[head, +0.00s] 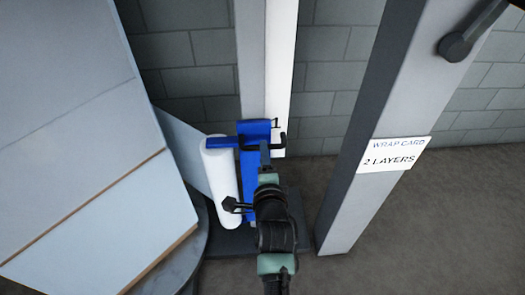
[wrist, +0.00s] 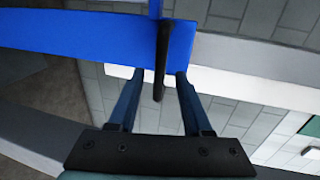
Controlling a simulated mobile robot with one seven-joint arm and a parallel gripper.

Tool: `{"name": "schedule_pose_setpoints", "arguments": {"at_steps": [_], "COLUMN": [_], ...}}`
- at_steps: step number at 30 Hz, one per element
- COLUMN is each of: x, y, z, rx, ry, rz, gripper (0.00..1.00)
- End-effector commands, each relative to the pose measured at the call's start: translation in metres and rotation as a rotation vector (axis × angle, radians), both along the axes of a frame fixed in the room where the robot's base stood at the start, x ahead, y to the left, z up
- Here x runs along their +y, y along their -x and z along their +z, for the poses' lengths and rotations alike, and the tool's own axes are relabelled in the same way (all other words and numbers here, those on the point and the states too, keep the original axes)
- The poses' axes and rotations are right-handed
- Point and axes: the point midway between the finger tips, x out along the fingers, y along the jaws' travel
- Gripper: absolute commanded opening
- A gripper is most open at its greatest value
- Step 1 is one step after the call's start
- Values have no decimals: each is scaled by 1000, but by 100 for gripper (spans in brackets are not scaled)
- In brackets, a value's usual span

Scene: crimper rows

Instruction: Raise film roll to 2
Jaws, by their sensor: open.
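The film roll (head: 222,185) is a white upright cylinder at the left of a blue carriage (head: 255,131) in the head view. The carriage sits on a pale upright mast (head: 280,60). A thin black handle (head: 283,140) is at the carriage's right side. My gripper (head: 265,150) is in front of the carriage and partly covers it. In the wrist view my gripper (wrist: 159,76) is open, and a black bar (wrist: 160,50) on the blue part (wrist: 90,32) shows between its two fingers. I cannot tell whether they touch it.
A large pale wrapped load (head: 75,150) on a round turntable (head: 185,262) fills the left. A grey post (head: 375,100) stands to the right, bearing a card (head: 395,153) reading "WRAP CARD 2 LAYERS". The floor (head: 440,220) right of the post is clear.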

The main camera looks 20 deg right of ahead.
Motion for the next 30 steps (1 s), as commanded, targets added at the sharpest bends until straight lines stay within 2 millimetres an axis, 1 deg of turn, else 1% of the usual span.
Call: {"name": "schedule_pose_setpoints", "arguments": {"at_steps": [1, 3, 6, 9, 13, 20, 21, 29, 30], "x": [-3, -6, -8, -10, -11, -11, -11, -11, -11], "y": [-8, -18, -28, -35, -39, -40, -40, -40, -40], "z": [-5, -6, -8, -9, -9, -8, -8, -8, -8], "rx": [-2, -1, 0, 0, 1, 1, 1, 1, 1], "ry": [-1, 0, -1, 0, 1, 0, 0, 0, 0], "rz": [-1, -1, 0, 0, 0, 1, 1, 1, 1], "gripper": [50, 50, 50, 50, 50, 50, 48, 1, 0]}}
